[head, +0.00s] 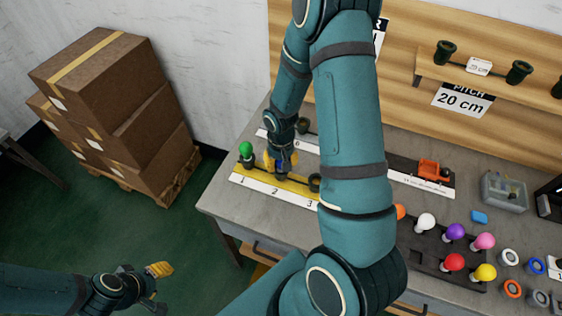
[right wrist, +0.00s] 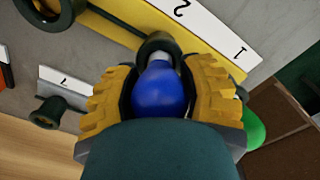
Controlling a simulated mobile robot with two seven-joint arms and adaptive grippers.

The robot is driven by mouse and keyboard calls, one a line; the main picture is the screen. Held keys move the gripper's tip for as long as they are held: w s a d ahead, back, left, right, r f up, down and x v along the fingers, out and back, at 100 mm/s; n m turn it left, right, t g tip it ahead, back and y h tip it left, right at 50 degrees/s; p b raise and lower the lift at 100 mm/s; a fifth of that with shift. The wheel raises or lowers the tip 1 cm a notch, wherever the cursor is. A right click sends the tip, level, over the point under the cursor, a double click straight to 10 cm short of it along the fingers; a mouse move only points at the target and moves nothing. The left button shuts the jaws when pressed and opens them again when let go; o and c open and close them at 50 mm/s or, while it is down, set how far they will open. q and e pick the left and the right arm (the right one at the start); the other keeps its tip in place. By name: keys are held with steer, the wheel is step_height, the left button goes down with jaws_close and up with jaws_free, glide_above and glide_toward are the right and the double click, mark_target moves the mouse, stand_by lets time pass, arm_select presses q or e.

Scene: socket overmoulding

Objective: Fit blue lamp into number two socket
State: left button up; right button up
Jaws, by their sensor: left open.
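The blue lamp (right wrist: 163,90) is bulb-towards-me between the yellow fingers of my right gripper (right wrist: 163,92), which appears shut on it. The lamp's pale neck points at the dark ring of the number two socket (right wrist: 158,46); how deep it sits is hard to tell. In the head view my right gripper (head: 281,162) is over the middle of the yellow strip (head: 238,168) numbered 1, 2, 3, and it mostly hides the lamp and socket. My left gripper (head: 158,286) is open and empty at the lower left, over the floor, away from the table.
A green lamp (head: 246,150) stands in socket 1, close beside my right gripper. The socket by number 3 (head: 314,183) looks empty. A dark tray (head: 429,258) holds several coloured lamps at right. Loose rings (head: 510,257) lie beside it. Stacked boxes (head: 105,100) stand left of the table.

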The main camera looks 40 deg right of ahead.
steer(key=o, duration=0.3)
steer(key=shift+o, duration=0.2)
steer(key=shift+r, duration=0.15)
step_height(320, 180, up, 12)
steer(key=shift+f, duration=0.1)
stand_by(0.6)
steer(key=s+a+f+n+t+y, duration=0.1)
steer(key=s+a+f+y, duration=0.1)
steer(key=a+f, duration=0.6)
steer(key=s+a+f+n+t+y, duration=0.1)
steer(key=s+a+f+y, duration=0.1)
steer(key=a+f, duration=0.7)
steer(key=s+a, duration=0.1)
steer(key=a, duration=0.6)
steer(key=shift+s+a+f+n+b, duration=0.15)
steer(key=shift+s+a+n+b, duration=0.05)
steer(key=shift+a+n+b, duration=0.1)
